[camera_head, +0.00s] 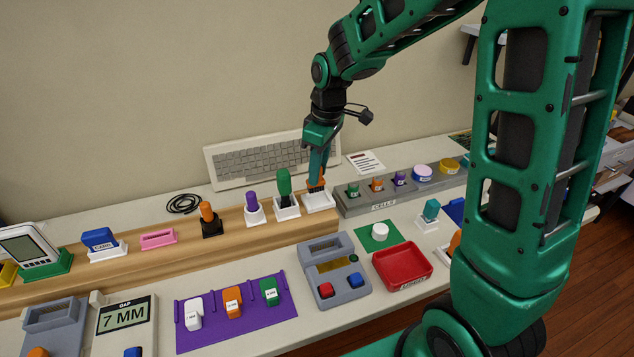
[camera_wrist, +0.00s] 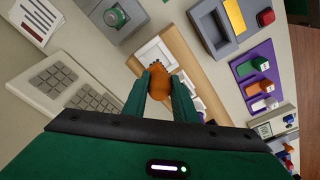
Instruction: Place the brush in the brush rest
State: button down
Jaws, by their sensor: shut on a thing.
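The brush (camera_head: 316,184) has an orange body and is held upright between the fingers of my gripper (camera_head: 317,172). It also shows as an orange block (camera_wrist: 158,86) in the wrist view, between the green fingers (camera_wrist: 166,88). A white square holder (camera_head: 319,203), likely the brush rest, stands at the right end of the wooden strip, right under the brush. In the wrist view the white holder (camera_wrist: 153,50) shows just past the brush. The brush's lower end is at or just above the holder; I cannot tell whether they touch.
A green-handled tool (camera_head: 284,184) in a white stand is close on the left. Further left are a purple tool (camera_head: 252,203) and an orange tool (camera_head: 208,212). A grey cell tray (camera_head: 385,205) lies close on the right, a keyboard (camera_head: 262,160) behind.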

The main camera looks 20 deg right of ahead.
aim_at(320, 182)
jog(key=shift+w+d+f, duration=0.3)
jog(key=shift+d+f, duration=0.05)
jog(key=shift+f, duration=1.95)
jog(key=c, duration=1.4)
grip_release()
jog(key=shift+f, duration=0.1)
jog(key=shift+c, duration=0.2)
notch_tip(320, 182, up, 12)
jog(key=s+d, duration=0.1)
jog(key=s+d+r+m+h, duration=0.1)
jog(key=s+d+m, duration=0.7)
jog(key=s+d, duration=0.55)
jog(key=s+d+f+m+g, duration=0.1)
jog(key=s+m, duration=0.6)
jog(key=s, duration=0.9)
notch_tip(320, 182, down, 2)
jog(key=shift+s+d+f, duration=0.1)
jog(key=shift+s+d, duration=0.3)
jog(key=shift+d, duration=0.3)
